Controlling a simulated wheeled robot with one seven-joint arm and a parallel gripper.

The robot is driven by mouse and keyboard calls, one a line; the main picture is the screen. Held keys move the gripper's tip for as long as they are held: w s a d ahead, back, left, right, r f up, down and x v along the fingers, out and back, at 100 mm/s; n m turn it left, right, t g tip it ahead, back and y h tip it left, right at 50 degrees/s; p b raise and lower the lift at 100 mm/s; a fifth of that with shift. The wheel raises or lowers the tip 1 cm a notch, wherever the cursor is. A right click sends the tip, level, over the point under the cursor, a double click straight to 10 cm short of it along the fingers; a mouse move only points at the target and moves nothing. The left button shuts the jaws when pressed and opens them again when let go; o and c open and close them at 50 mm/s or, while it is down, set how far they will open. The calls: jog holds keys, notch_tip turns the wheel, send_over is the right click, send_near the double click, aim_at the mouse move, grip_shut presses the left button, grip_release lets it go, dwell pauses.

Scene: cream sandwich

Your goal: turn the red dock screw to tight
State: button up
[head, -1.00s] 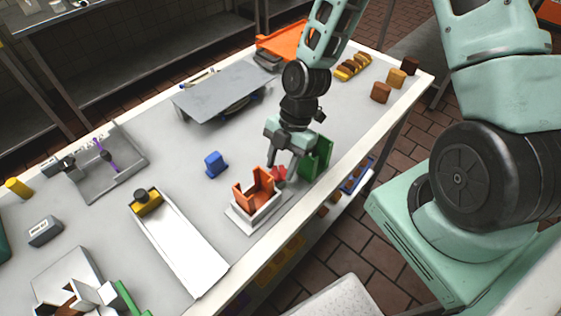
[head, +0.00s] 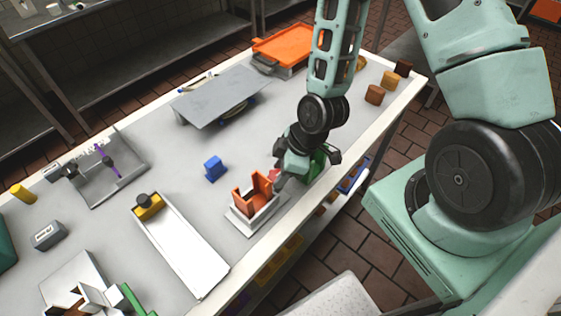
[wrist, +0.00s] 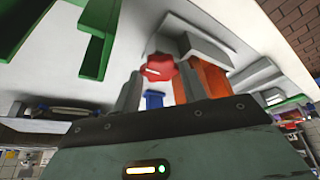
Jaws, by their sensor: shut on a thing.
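The red dock screw (wrist: 158,67) is a lobed knob with a white mark on its face, on the side of the white dock (head: 237,222). It shows as a small red patch in the head view (head: 274,173), largely covered by my gripper. My gripper (wrist: 161,82) is shut on the red screw, with one finger on either side of it in the wrist view. In the head view my gripper (head: 279,178) lies low and tilted at the dock's right side. An orange upright piece (head: 252,194) stands in the dock.
A blue block (head: 214,168) is left of the dock, and a white tray (head: 185,245) lies further left. A raised grey plate (head: 220,95) stands behind. Bare table lies between them.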

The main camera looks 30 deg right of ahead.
jog(key=shift+s+m+t+h+p, duration=0.1)
jog(key=shift+m+t+h+p, duration=0.35)
jog(key=shift+m+p, duration=1)
jog(key=shift+m, duration=0.35)
jog(key=o, duration=1)
jog(key=shift+c, duration=0.2)
jog(key=shift+s+a, duration=0.1)
jog(key=shift+f, duration=0.1)
